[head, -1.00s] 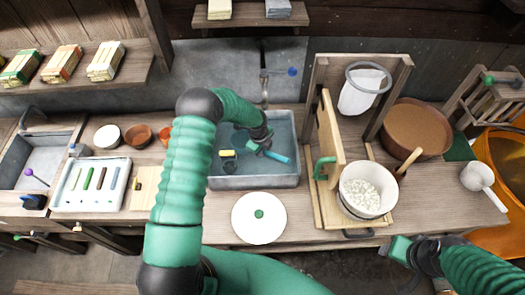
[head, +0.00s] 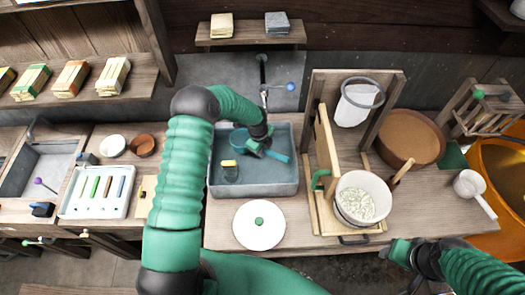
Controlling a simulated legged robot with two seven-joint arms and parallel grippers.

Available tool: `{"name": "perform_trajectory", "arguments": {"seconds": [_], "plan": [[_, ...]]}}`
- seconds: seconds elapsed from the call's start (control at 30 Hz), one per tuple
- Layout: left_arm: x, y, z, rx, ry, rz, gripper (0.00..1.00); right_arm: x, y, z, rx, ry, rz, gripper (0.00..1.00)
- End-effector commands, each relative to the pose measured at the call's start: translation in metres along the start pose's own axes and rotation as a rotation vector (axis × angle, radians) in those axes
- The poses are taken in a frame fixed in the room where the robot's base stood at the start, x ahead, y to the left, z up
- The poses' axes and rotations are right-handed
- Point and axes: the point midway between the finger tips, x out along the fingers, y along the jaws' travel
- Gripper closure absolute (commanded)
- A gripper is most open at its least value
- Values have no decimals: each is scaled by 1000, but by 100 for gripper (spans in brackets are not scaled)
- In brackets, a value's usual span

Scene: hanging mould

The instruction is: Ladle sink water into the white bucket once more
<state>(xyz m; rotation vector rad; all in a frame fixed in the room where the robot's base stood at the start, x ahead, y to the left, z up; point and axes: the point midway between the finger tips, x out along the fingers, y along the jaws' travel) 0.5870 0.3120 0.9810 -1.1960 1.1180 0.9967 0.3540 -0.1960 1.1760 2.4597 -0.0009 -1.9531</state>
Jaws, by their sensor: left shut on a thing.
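The grey sink (head: 216,188) in the middle of the counter holds dark bluish water. My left gripper (head: 258,150) is over the sink, shut on the handle of a teal ladle (head: 279,156). The ladle's round bowl lies to the left of the gripper, low in the sink; I cannot tell how much water is in it. The white bucket (head: 341,208) stands to the right of the sink on a wooden stand, with whitish lumpy contents. My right gripper (head: 398,251) is at the lower right, in front of the counter edge, apart from everything; its jaw opening is unclear.
A small dark item with a yellow top (head: 229,170) is in the sink. A wooden board (head: 327,150) stands between sink and bucket. A brown tub (head: 410,138) and a white dipper (head: 471,186) are farther right.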

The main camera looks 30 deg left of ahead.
Motion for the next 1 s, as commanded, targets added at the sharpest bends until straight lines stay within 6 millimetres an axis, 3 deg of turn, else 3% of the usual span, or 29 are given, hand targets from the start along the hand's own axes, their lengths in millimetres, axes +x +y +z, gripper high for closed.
{"name": "perform_trajectory", "arguments": {"seconds": [0.03,0.53,1.0], "plan": [[-10,-3,1,0,-1,-2,100,-8,0,-2,0,0,0,49],[-60,-12,2,0,0,-1,100,-43,0,-10,0,0,0,49],[-62,-12,2,0,-1,-2,100,-43,0,-10,0,0,0,49]]}}
